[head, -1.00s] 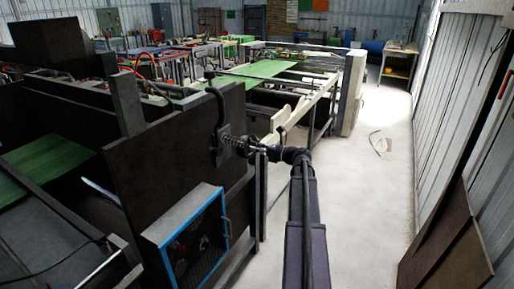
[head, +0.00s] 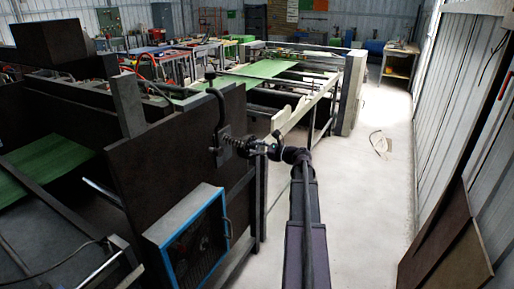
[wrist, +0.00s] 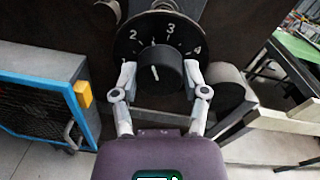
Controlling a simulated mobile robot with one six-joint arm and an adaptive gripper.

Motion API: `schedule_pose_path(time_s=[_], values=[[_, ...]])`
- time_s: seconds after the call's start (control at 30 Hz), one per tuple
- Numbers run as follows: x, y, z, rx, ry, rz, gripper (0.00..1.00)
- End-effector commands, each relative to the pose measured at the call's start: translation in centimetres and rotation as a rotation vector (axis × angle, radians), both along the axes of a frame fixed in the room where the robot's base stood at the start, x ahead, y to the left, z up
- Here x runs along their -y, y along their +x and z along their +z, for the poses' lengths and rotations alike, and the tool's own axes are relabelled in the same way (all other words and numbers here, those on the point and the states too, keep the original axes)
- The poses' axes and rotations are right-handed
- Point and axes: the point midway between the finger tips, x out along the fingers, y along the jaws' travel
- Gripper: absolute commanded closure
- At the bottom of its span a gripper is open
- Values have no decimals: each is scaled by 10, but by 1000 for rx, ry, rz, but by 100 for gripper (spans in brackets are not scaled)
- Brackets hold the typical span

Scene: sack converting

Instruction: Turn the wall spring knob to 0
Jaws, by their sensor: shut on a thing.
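The black spring knob (wrist: 155,68) sits on a round black dial (wrist: 124,45) on a dark panel. White numerals show on the dial; 3 and 4 are readable at upper right, with another at upper left. A white line on the knob's face points up and slightly left, towards the gap left of the 3. I cannot read an exact value, and no 0 is visible. My gripper (wrist: 160,82) has its pale fingers on either side of the knob, shut on it. In the head view my gripper (head: 256,147) is at the dark panel's right edge, beside a coiled spring (head: 237,143).
A blue-framed box (head: 187,239) hangs on the panel (head: 165,165) below the knob. A long machine with green sheet (head: 262,69) stands beyond. Brown boards (head: 440,240) lean on the right wall.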

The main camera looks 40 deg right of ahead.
Motion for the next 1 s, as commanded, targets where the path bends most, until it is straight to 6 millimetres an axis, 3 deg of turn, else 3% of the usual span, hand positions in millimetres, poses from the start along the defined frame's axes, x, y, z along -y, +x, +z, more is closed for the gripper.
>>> schedule_pose_path(time_s=[1.0], values=[[0, 2, 1, 369, -892, -5, 90]])
